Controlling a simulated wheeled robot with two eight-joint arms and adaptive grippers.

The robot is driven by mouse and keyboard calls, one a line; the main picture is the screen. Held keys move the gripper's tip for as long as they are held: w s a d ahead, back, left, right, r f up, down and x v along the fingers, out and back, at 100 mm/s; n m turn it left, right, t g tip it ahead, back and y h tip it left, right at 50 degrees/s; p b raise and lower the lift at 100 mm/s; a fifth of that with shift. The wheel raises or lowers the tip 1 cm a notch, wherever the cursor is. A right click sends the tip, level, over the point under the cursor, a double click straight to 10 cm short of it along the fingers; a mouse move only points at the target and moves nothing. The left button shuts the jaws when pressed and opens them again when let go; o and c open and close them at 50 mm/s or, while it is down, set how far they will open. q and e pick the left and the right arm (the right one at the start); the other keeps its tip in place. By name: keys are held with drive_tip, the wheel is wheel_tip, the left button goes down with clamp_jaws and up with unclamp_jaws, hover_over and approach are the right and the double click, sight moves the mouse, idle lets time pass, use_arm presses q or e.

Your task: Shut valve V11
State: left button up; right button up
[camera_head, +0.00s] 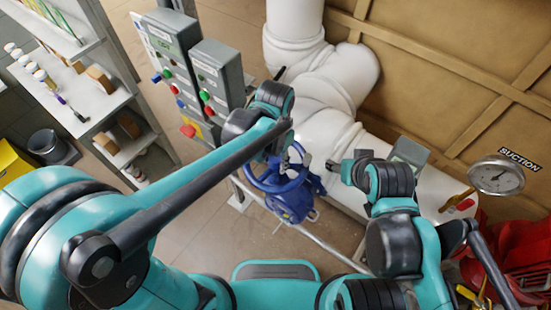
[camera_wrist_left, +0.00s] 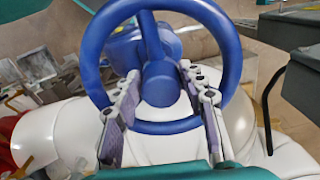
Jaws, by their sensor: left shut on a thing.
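A blue valve handwheel (camera_head: 268,186) sits on a blue valve body (camera_head: 292,205) beside the white pipe, in the middle of the head view. The wheel also fills the upper middle of the left wrist view (camera_wrist_left: 230,60). My left gripper (camera_wrist_left: 160,72) reaches over the wheel's lower rim, one finger on each side of the hub, and is shut on the wheel. In the head view my left gripper (camera_head: 298,158) is partly hidden by its own arm. My right gripper (camera_head: 334,164) is just right of the wheel, apart from it; its fingers are too small to read. No V11 label is legible.
Grey control boxes (camera_head: 205,75) with coloured buttons stand left of the valve. White pipes (camera_head: 330,85) run behind it. A gauge marked SUCTION (camera_head: 496,176) and red equipment (camera_head: 510,240) are at the right. A shelf (camera_head: 95,95) stands at the far left.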

use_arm(q)
drive_tip(key=m, duration=0.4)
drive_tip(key=shift+w+d+m, duration=0.1)
drive_tip(key=shift+m, duration=0.3)
drive_tip(key=m, duration=0.3)
drive_tip(key=shift+f, duration=0.1)
drive_tip(key=m, duration=0.5)
drive_tip(key=shift+f+m, duration=0.1)
drive_tip(key=shift+m, duration=1.8)
drive_tip(key=o, duration=1.1)
drive_tip(key=shift+c, duration=0.2)
drive_tip(key=shift+o, duration=0.5)
drive_tip(key=shift+d, duration=0.15)
